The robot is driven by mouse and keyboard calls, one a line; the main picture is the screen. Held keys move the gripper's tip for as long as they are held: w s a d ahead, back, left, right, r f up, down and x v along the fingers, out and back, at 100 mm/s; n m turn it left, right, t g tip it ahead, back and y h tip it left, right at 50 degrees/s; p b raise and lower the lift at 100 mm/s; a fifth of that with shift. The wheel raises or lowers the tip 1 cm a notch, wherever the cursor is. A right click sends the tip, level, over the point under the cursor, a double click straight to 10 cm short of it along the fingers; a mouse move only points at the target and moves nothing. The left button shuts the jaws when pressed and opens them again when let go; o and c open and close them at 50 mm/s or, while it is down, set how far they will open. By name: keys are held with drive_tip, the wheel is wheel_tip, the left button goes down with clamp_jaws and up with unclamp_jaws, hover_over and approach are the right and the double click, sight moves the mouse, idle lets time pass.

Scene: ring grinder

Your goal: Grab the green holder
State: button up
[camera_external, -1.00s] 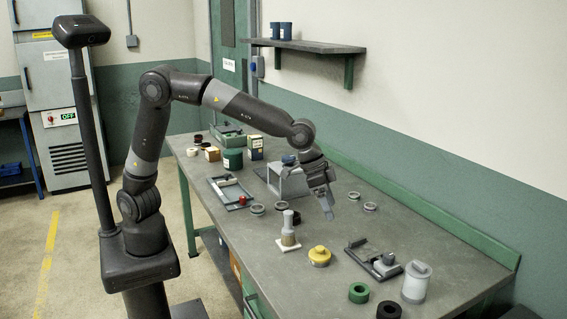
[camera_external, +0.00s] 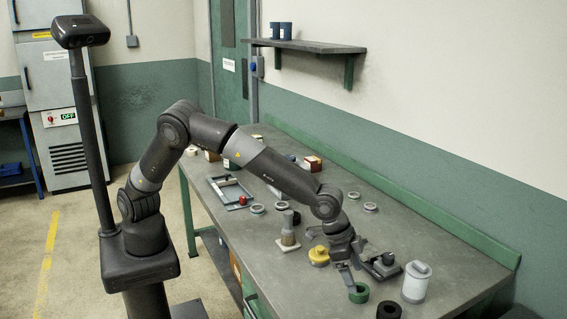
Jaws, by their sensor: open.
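A small green ring-shaped piece (camera_external: 359,294), which fits the green holder best, lies flat on the workbench near its front right. My gripper (camera_external: 352,277) points down just above and behind it, with the jaws open and nothing seen between them. A finger partly overlaps the ring's upper edge in the picture. I cannot tell whether they touch.
A black ring (camera_external: 389,310) lies just right of the green one. A white-grey cylinder (camera_external: 416,283) stands further right. A dark clamp-like fixture (camera_external: 381,268) is close beside my gripper.

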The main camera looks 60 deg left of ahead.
sight(359, 288)
drive_tip(key=x, duration=0.4)
drive_tip(key=shift+f, duration=0.2)
drive_tip(key=c, duration=1.1)
